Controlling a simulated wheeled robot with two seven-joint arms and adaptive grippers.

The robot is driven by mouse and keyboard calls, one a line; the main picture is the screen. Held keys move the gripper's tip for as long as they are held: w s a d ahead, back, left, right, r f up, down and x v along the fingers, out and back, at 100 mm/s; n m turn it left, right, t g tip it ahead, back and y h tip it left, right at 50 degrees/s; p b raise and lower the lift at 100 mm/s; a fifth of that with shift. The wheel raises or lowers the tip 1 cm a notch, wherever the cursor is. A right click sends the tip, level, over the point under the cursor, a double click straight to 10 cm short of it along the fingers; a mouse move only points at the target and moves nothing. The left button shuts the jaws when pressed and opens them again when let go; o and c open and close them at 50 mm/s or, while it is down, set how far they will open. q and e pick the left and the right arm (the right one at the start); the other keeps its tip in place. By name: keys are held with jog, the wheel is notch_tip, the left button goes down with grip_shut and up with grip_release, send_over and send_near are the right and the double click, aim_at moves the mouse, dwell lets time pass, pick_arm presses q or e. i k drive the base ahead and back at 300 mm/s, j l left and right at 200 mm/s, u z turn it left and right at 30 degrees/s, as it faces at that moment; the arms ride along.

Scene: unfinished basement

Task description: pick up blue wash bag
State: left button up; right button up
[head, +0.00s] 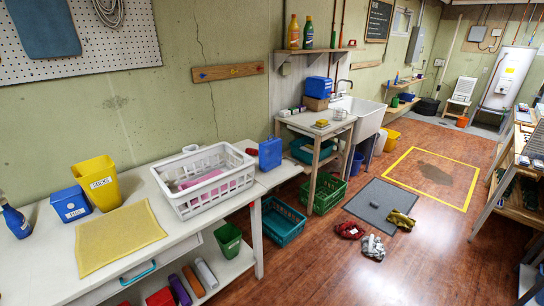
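A blue upright boxy item (270,153), which looks like the blue wash bag, stands at the right end of the long white bench (150,245). It is just right of the white laundry basket (205,180). It is small in view, so I cannot be sure it is a bag. Another blue boxy item (318,87) sits on a cardboard box at the table by the sink. Neither of my grippers shows in the head view.
A yellow bin (97,183), a blue labelled tub (69,204), a blue spray bottle (16,221) and a yellow cloth (119,238) are on the bench's left part. Rumpled cloths lie by a grey mat (380,203).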

aim_at(270, 151)
jog(key=i+l+u, duration=0.3)
jog(key=i+l, duration=0.2)
jog(key=i+l+u, duration=0.3)
jog(key=l, duration=0.35)
jog(key=i+l+u, duration=0.15)
jog(key=i+l, duration=0.15)
jog(key=i+l+u, duration=0.15)
jog(key=l, duration=0.25)
jog(key=i+l+u, duration=0.15)
jog(key=l, duration=0.25)
